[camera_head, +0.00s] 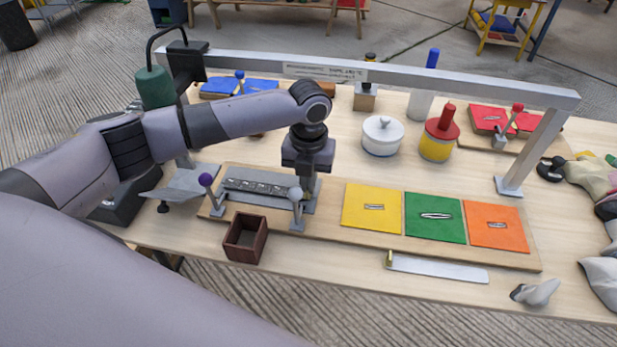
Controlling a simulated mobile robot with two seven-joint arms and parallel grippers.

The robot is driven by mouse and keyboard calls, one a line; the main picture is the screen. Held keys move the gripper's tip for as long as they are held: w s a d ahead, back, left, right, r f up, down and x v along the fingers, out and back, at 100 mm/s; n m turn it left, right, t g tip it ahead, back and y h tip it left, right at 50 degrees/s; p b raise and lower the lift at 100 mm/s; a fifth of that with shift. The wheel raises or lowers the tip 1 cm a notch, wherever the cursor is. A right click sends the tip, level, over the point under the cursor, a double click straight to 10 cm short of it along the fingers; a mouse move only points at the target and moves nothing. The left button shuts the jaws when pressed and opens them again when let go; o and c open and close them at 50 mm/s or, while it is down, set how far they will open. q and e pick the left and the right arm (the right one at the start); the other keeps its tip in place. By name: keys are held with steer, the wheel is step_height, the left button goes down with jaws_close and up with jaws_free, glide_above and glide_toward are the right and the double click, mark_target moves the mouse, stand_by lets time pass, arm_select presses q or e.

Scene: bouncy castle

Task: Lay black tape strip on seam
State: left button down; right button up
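A dark speckled strip (258,187) lies along the grey plate, to the left of the gripper. I cannot tell whether it is the black tape or the seam. Yellow (357,211), green (423,228) and orange (483,239) panels with pale slit marks lie on the wooden board (335,222). My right gripper is not in view.
A grey overhead bar (430,79) spans the table. A brown open box (244,255) and a metal straightedge (437,267) lie in front. A white lidded pot (382,135) and a red-topped yellow jar (437,143) stand behind. A purple-knobbed lever (206,181) stands left.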

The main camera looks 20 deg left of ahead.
arm_select(q)
steer(key=c, duration=0.6)
jaws_free()
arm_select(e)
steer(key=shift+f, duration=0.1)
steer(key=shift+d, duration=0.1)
arm_select(q)
steer(key=shift+r+p, duration=0.65)
step_height(320, 180, up, 2)
steer(key=shift+r+p, duration=0.1)
steer(key=shift+p, duration=1.15)
step_height(320, 180, up, 5)
steer(key=p, duration=0.4)
steer(key=shift+f+p, duration=0.2)
steer(key=shift+p, duration=0.2)
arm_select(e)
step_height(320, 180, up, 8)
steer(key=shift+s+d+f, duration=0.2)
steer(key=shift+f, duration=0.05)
